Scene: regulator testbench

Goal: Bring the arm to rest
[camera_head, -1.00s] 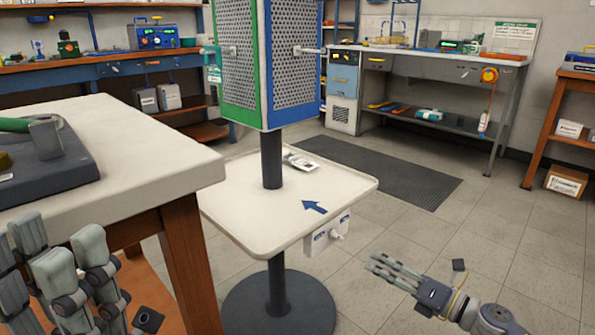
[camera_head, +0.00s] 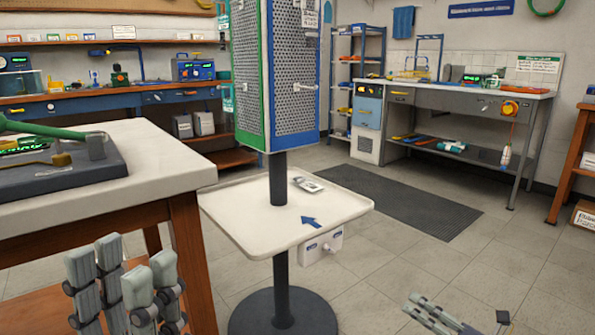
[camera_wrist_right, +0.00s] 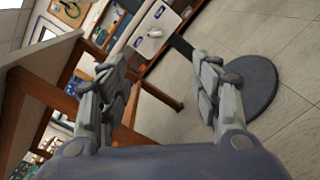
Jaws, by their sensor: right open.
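My left gripper (camera_head: 124,285) shows at the lower left of the head view, fingers pointing up, in front of the wooden table. Nothing shows between its fingers, but I cannot tell how far apart they are. My right gripper (camera_head: 432,318) is at the bottom edge of the head view, right of the stand, partly cut off. In the right wrist view its fingers (camera_wrist_right: 160,95) are spread wide, with nothing between them. The right arm behind it is mostly out of view.
A wooden table (camera_head: 165,165) with a dark device base (camera_head: 75,178) stands at the left. A pedestal stand with a white tray (camera_head: 255,235) and perforated panels (camera_head: 292,70) is in the middle. A workbench (camera_head: 480,92) is at the back right.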

